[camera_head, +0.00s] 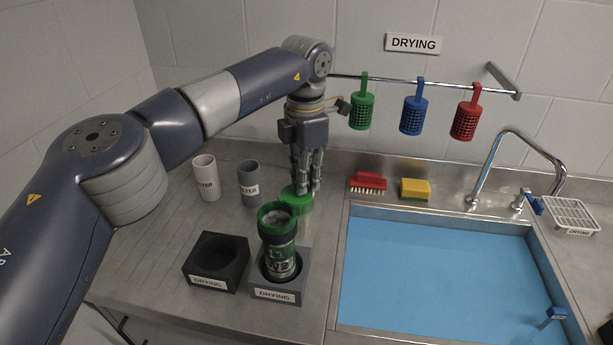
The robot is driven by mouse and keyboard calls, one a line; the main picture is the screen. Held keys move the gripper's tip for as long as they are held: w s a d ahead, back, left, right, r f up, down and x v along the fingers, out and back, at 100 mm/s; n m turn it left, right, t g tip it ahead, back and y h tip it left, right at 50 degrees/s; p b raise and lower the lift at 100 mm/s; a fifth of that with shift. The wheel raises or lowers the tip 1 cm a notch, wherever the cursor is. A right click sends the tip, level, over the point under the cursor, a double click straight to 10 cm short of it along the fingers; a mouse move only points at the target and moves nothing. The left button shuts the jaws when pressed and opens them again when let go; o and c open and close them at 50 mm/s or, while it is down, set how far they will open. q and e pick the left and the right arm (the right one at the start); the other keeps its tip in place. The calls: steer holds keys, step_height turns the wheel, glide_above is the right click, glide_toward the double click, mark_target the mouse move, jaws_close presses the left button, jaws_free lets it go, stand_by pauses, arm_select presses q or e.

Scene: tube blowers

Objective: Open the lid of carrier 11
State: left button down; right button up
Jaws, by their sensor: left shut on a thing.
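A carrier (281,262) with green and dark bands and hard-to-read white markings stands tilted slightly in a grey square holder (278,291) labelled DRYING. Its green top rim is open and something whitish shows inside. A green lid (290,204) is just behind the rim. I cannot tell whether it is still joined to the carrier. My left gripper (308,187) reaches down from above with its fingers shut on this lid, which they partly hide. My right gripper is not in view.
An empty black holder (213,263) stands left of the carrier. A white cup (206,178) and a grey cup (249,183) stand behind. Green (362,108), blue (413,117) and red (465,121) baskets hang from a rail. A blue-bottomed sink (440,280) lies right.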

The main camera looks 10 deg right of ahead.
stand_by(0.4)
arm_select(q)
steer(key=c, duration=1.6)
jaws_free()
steer(key=shift+c, duration=0.2)
step_height(320, 180, up, 12)
